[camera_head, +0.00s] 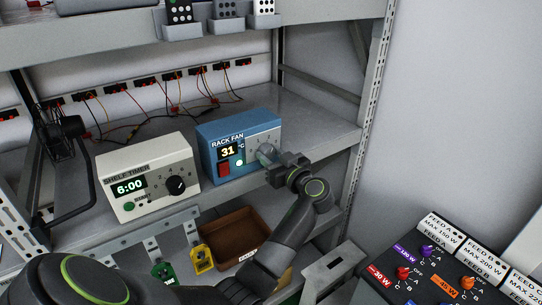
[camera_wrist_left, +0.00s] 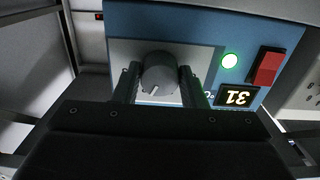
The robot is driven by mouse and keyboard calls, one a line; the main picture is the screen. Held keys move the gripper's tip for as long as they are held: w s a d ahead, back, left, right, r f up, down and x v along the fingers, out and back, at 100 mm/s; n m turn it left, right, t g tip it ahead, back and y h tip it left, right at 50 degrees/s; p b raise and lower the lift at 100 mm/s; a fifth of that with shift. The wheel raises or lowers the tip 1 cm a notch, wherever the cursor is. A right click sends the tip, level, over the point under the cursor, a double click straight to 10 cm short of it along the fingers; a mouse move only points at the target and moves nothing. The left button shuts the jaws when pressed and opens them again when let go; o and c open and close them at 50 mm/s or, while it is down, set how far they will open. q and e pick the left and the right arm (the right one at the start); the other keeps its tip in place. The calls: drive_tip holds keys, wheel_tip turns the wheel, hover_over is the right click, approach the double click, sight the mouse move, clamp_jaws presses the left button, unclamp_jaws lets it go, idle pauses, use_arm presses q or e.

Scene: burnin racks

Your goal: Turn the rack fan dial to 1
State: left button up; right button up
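The rack fan unit (camera_head: 211,133) is a blue box on the shelf, with a display reading 31 °C, a red switch and a lit green lamp. Its grey dial (camera_head: 266,152) sits on a pale plate at the right of its face. My left gripper (camera_head: 277,159) is at the dial and partly covers it in the head view. In the left wrist view, upside down, the dial (camera_wrist_left: 158,73) lies between the two fingers (camera_wrist_left: 158,85), one close on each side. Whether both fingers touch it is hard to tell. The dial's numbers are mostly hidden. My right gripper is not in view.
A white shelf timer (camera_head: 150,178) showing 6:00 stands left of the fan unit. A brown bin (camera_head: 232,235) and yellow and green tags hang or sit below. A dark panel with coloured knobs (camera_head: 440,280) is at lower right. Shelf space right of the fan unit is clear.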

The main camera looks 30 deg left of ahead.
use_arm(q)
drive_tip(key=c, duration=0.5)
drive_tip(key=shift+o, duration=0.2)
drive_tip(key=shift+r+n+p, duration=0.1)
drive_tip(key=shift+n+p, duration=0.5)
drive_tip(key=shift+n, duration=0.2)
drive_tip(key=shift+n+p, duration=0.3)
drive_tip(key=shift+n, duration=0.5)
drive_tip(key=n, duration=0.3)
drive_tip(key=shift+w+n, duration=0.1)
drive_tip(key=shift+n, duration=1.6)
